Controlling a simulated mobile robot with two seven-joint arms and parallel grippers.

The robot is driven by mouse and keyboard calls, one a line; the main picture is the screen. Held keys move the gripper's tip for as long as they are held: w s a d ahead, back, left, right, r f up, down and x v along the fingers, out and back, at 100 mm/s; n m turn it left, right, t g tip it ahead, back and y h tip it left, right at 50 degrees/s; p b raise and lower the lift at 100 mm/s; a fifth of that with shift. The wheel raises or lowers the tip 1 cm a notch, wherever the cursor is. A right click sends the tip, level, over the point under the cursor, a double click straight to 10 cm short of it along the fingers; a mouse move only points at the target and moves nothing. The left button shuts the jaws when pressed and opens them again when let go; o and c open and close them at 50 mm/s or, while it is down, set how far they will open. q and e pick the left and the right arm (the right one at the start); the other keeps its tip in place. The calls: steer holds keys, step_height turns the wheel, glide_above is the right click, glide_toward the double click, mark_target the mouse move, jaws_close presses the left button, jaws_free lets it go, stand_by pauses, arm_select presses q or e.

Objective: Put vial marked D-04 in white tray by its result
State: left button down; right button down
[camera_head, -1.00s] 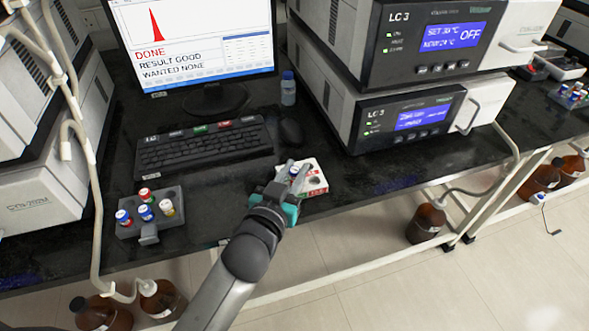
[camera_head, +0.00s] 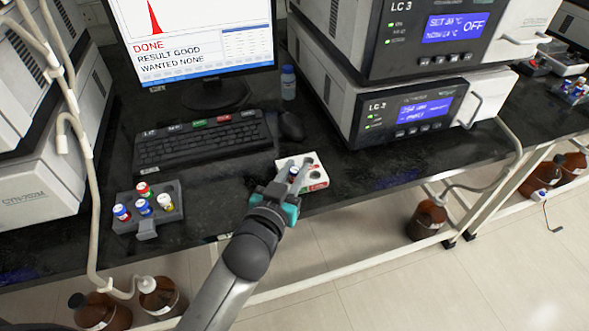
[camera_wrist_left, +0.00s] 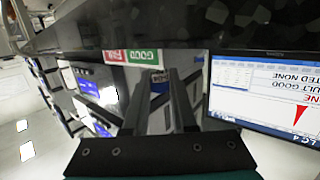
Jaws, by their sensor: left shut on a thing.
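The white tray (camera_head: 318,168) lies near the bench's front edge and has holes in its top. In the left wrist view its edge carries a red FAIL label (camera_wrist_left: 115,57) and a green GOOD label (camera_wrist_left: 145,56). My left gripper (camera_head: 296,170) is over the tray's left part, shut on a blue-capped vial (camera_wrist_left: 159,80). The fingers hide most of the vial, and its marking cannot be read. I cannot tell whether its base is inside a hole. The monitor (camera_head: 195,50) reads DONE, RESULT GOOD, WANTED NONE. My right gripper is out of view.
A grey rack (camera_head: 172,217) with several capped vials stands at the left of the bench. A keyboard (camera_head: 200,145), a mouse (camera_head: 291,126) and a small blue-capped bottle (camera_head: 288,85) are behind. Stacked instruments (camera_head: 420,115) stand to the right. Bare bench lies right of the tray.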

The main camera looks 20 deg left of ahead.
arm_select(q)
steer(key=c, duration=0.6)
jaws_free()
steer(key=shift+c, duration=0.2)
steer(key=shift+s, duration=0.4)
steer(key=s+r+p, duration=0.2)
steer(key=s+p, duration=0.1)
steer(key=s, duration=1.1)
steer(key=shift+s+a+r, duration=0.15)
steer(key=shift+a, duration=0.3)
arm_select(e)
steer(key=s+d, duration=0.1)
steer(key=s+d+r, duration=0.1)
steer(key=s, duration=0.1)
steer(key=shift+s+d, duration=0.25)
